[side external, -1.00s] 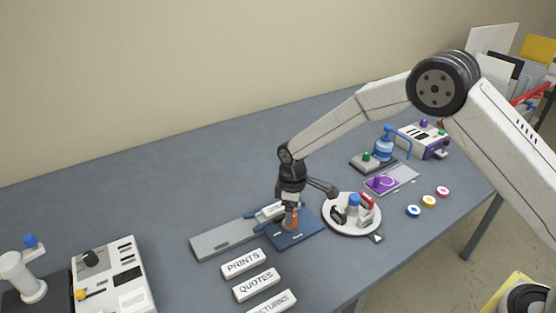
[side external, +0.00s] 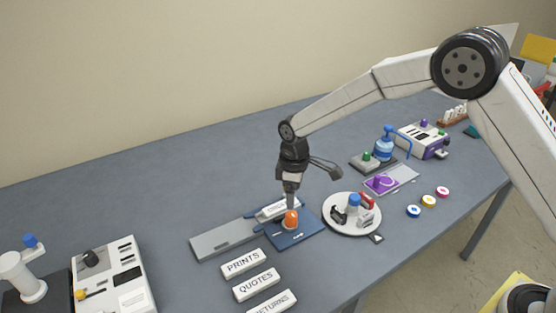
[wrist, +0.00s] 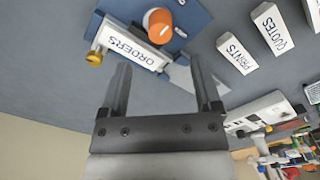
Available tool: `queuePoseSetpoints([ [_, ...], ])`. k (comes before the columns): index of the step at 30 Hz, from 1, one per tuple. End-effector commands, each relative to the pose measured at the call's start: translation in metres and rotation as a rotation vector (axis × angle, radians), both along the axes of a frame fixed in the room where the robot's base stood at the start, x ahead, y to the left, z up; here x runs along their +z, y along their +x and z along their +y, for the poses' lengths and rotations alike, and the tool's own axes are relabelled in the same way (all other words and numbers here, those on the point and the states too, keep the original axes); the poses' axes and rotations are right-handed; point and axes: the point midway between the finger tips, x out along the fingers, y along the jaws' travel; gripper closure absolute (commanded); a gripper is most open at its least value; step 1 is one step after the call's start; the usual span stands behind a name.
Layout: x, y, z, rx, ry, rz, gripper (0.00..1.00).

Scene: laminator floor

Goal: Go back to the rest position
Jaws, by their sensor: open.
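My gripper (side external: 291,200) is just above the orange knob in the side view. In the wrist view its two fingers (wrist: 164,88) are spread apart with nothing between them. The orange knob (side external: 291,219) stands on a blue plate (side external: 309,235), and it also shows near the top of the wrist view (wrist: 158,24). The white ORDERS block (wrist: 134,47) lies beside the knob. In the side view my gripper partly hides that block.
PRINTS (side external: 243,263), QUOTES (side external: 256,284) and RETURNS (side external: 272,303) blocks lie in front. A grey rail (side external: 222,240) is at left of the plate. A round white tray (side external: 345,228) holding small tools is close at right.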

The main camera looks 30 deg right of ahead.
Motion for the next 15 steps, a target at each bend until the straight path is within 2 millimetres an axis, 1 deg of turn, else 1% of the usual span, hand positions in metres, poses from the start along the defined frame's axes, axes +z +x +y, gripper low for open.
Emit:
queuePoseSetpoints([
  [4,0.006,-0.006,-0.008,-0.034,0.003,-0.010,0.18],
  [8,0.015,-0.018,-0.020,-0.096,0.007,-0.027,0.18],
  [11,0.024,-0.032,-0.033,-0.158,0.013,-0.046,0.18],
  [15,0.035,-0.057,-0.052,-0.259,0.022,-0.073,0.18],
])
